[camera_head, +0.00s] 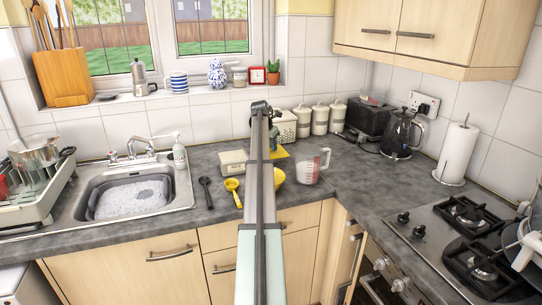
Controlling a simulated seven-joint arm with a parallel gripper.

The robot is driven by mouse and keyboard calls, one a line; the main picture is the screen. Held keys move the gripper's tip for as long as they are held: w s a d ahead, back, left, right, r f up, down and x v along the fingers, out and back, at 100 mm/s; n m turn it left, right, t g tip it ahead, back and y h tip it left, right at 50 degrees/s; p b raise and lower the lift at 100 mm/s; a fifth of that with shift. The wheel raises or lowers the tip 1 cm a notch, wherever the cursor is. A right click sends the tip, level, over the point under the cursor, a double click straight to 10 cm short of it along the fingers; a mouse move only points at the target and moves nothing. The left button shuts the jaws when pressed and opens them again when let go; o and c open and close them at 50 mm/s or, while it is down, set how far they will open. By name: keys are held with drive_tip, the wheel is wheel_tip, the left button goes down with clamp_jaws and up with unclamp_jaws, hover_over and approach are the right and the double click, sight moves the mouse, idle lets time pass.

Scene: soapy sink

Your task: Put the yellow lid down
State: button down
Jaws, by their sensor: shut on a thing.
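My arm reaches away from the camera over the counter, and my gripper (275,137) is at its far end, partly hidden by the arm. The gripper is shut on the yellow lid (281,153), a small flat yellow piece showing just below and right of the arm. Part of the lid is hidden behind the arm. I cannot tell whether it touches the counter. A yellow bowl (279,177) stands nearer on the counter, also partly hidden by the arm.
A clear measuring jug (311,167) stands right of the bowl. Left of the arm are a white scale (233,162), a yellow scoop (232,187) and a black spoon (206,193). White canisters (320,120) stand behind. The soapy sink (131,194) is left. Bare counter (350,185) lies right of the jug.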

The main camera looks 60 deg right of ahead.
drive_tip(key=shift+f, duration=2.2)
drive_tip(key=shift+f, duration=0.15)
drive_tip(key=c, duration=1)
unclamp_jaws()
drive_tip(key=shift+o, duration=0.2)
drive_tip(key=v, duration=1.2)
